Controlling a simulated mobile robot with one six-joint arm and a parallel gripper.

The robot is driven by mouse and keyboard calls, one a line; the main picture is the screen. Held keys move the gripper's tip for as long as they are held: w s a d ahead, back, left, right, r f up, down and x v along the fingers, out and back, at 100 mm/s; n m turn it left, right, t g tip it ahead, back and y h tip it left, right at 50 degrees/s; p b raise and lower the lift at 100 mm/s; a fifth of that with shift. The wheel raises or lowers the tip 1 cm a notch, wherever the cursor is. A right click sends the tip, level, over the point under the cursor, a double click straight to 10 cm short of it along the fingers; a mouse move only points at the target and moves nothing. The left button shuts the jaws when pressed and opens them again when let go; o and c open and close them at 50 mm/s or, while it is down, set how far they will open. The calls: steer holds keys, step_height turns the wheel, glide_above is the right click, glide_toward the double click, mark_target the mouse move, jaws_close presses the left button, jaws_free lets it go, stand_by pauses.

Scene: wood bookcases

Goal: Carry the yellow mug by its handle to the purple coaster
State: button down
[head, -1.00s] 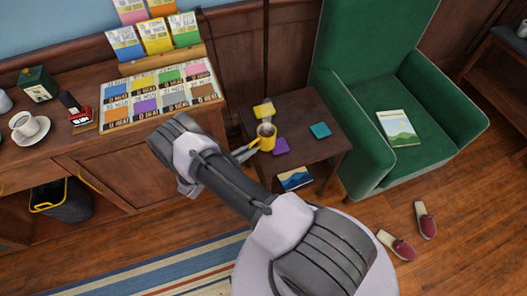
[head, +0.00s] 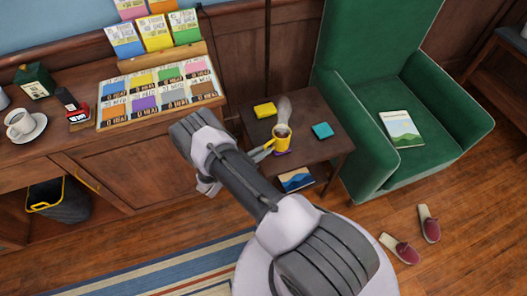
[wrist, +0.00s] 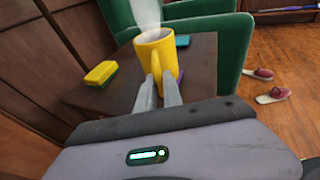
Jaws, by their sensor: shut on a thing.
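The yellow mug (head: 282,138) holds a dark drink and steams above the small side table. My gripper (head: 266,150) is shut on its handle from the left and front. In the wrist view the mug (wrist: 156,52) stands upright between and beyond the fingertips (wrist: 158,80). The purple coaster (head: 283,152) is mostly hidden under the mug in the head view; a sliver of it shows right of the fingers in the wrist view (wrist: 181,76). I cannot tell whether the mug touches the coaster.
The side table (head: 318,150) also bears a yellow block-like thing (head: 264,110) at the left and a teal coaster (head: 322,130) at the right. A green armchair (head: 375,95) stands close on the right. A wood cabinet (head: 130,160) with a card display is on the left.

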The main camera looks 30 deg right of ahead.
steer(key=shift+f, duration=0.15)
steer(key=c, duration=1.5)
jaws_free()
